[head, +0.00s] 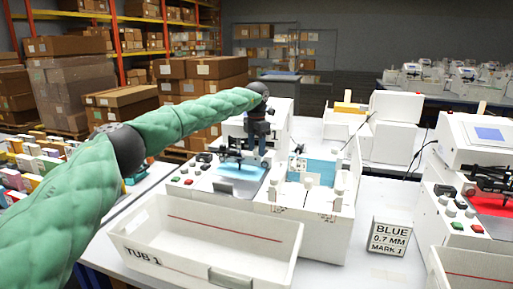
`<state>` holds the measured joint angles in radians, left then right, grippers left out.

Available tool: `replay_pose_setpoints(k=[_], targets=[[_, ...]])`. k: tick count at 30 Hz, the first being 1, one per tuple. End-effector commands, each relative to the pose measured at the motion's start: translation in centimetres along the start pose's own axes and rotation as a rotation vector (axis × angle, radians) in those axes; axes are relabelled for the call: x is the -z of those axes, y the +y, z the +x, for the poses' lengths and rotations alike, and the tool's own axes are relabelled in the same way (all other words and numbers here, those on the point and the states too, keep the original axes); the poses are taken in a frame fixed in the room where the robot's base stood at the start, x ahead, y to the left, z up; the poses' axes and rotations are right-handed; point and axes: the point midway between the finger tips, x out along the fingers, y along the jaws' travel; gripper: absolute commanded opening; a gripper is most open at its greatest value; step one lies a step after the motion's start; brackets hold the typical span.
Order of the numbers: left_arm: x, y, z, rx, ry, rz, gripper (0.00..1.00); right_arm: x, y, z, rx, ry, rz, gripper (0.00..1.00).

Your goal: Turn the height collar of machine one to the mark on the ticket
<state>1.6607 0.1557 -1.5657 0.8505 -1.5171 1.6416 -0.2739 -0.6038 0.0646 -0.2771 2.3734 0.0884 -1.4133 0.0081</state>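The white plotter behind the tub marked TUB 1, which I take as machine one (213,186), stands at the middle of the table with a blue sheet (240,170) on its bed. Its dark pen carriage (230,152) is above the sheet. The height collar is too small or hidden to make out. The ticket (389,237) stands on the table at right and reads BLUE, 0.7 MM, MARK 1. My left gripper (262,150) points down beside the carriage, on its right. Its fingers are dark and small, so their opening is unclear. My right gripper is out of view.
The white tub (205,262) stands in front of the plotter. A second plotter with a red sheet (490,203) is at far right. Bare table surrounds the ticket. Coloured boxes (40,160) lie at left.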

Motion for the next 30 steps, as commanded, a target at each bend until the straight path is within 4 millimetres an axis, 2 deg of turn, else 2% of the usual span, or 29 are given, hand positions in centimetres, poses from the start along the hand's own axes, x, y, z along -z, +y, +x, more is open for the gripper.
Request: replay_pose_setpoints(k=[11, 17, 24, 30], targets=[[0.0, 0.0, -0.6, 0.0, 0.001, 0.001, 0.5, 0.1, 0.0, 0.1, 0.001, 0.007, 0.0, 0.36], [-0.1, 0.0, -2.8, -0.001, 0.0, 0.001, 0.5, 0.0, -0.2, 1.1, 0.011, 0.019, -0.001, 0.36], [-0.1, 0.0, -6.5, 0.0, 0.0, -0.001, 0.5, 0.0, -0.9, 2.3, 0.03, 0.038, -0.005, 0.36], [-0.1, 0.0, -7.7, 0.001, 0.001, 0.001, 0.5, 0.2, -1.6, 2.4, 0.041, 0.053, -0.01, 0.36]])
